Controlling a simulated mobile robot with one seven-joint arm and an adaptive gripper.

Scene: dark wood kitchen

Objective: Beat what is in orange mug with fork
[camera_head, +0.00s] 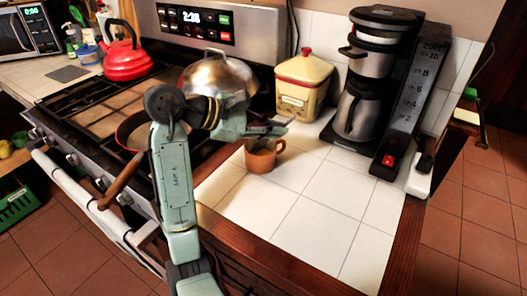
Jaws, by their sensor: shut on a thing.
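The orange mug (262,160) stands upright on the white tiled counter, just right of the stove, with its handle to the right. My gripper (272,131) is directly above the mug, close over its rim, and hides part of its opening. The gripper is shut on the fork. The fork is too small and too much covered by the gripper to make out clearly, so I cannot tell how deep it reaches into the mug. What is in the mug cannot be made out.
A coffee maker (368,100) is at the right. A pan with a brown handle (122,182), a domed lid (218,72) and a red kettle (126,58) are on the stove. The front counter is clear.

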